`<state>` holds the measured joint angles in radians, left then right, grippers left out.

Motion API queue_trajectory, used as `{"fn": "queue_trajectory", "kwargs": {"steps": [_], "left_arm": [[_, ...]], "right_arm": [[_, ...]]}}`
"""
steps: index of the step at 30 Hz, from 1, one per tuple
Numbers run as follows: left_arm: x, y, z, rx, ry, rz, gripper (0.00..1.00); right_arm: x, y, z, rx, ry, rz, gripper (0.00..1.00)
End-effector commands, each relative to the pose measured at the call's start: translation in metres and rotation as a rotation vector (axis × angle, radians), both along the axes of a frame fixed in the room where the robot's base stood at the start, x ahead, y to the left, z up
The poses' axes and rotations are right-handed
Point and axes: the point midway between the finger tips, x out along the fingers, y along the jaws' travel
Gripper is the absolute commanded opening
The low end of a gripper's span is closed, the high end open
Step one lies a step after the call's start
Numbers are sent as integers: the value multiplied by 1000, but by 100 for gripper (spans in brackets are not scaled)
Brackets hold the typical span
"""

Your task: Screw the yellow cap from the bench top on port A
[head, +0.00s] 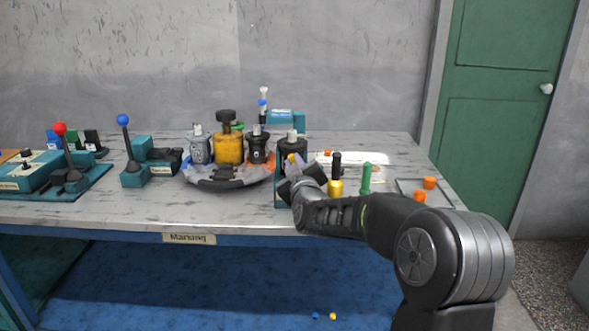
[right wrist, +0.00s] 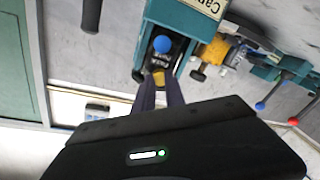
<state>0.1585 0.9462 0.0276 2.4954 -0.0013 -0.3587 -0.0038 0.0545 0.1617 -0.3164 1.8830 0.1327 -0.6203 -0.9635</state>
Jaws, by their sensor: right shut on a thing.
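My right gripper (head: 294,167) is at the right part of the bench, in front of a dark motor body (head: 292,145) with a light top. In the right wrist view its fingertips (right wrist: 159,88) are shut on a small yellow cap (right wrist: 158,77). The yellow cap also shows in the head view (head: 291,157). It is close to the labelled face of the motor; I cannot tell whether it touches a port. A blue cap (right wrist: 162,44) sits on that face in the right wrist view. The port lettering is too small to read. My left gripper is not in view.
The grey bench (head: 120,208) holds a round dark tray (head: 225,184) with several pump parts. A black-and-yellow tool (head: 336,175) and a green-handled tool (head: 366,178) stand right of the gripper. Orange pieces (head: 429,182) lie on the right. Lever units (head: 134,175) stand left.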

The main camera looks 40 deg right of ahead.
Motion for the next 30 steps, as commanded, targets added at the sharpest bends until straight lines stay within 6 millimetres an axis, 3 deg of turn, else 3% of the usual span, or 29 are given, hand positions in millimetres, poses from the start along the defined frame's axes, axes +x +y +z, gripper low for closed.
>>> {"fn": "queue_trajectory", "kwargs": {"steps": [12,30], "left_arm": [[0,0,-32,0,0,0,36],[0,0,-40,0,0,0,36]], "right_arm": [[0,-1,-3,253,-128,-1,0],[0,-1,-1,335,-169,-1,0]]}}
